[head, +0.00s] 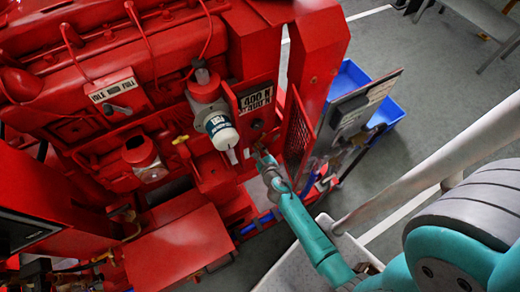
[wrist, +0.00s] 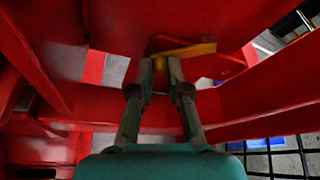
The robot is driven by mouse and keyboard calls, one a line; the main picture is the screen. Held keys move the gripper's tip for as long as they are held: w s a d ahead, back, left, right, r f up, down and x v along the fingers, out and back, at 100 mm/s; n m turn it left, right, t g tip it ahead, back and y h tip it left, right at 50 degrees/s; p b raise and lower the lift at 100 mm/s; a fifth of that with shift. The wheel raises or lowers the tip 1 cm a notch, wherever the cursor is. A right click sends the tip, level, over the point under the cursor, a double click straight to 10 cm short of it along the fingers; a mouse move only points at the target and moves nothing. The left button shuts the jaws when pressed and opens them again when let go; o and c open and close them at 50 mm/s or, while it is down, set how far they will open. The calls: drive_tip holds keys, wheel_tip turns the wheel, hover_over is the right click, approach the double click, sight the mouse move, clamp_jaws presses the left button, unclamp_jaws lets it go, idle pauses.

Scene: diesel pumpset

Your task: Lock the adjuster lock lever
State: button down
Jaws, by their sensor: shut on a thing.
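The adjuster lock lever, a flat brass-yellow lever (wrist: 192,49), lies nearly level across the top middle of the wrist view, under a red panel. My gripper (wrist: 160,68) has its two fingers closed in on a small yellow part at the lever's left end, gripping it between the fingertips. The longer part of the lever reaches to the right past the fingers. In the head view my gripper (head: 262,158) is at the right side of the red engine, below the 400 N plate; the lever is too small to make out clearly there.
A red mesh guard (head: 297,138) and a panel (head: 355,110) stand close on the right. A blue bin (head: 390,112) is behind them on the floor. Red beams surround the fingers in the wrist view.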

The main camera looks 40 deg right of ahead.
drive_tip(key=shift+a, duration=0.1)
idle(0.6)
drive_tip(key=c, duration=1.1)
unclamp_jaws()
drive_tip(key=shift+c, duration=0.2)
drive_tip(key=shift+r, duration=0.1)
drive_tip(key=shift+s, duration=0.1)
drive_tip(key=v, duration=1.1)
drive_tip(key=shift+s+r, duration=0.25)
drive_tip(key=shift+s, duration=0.1)
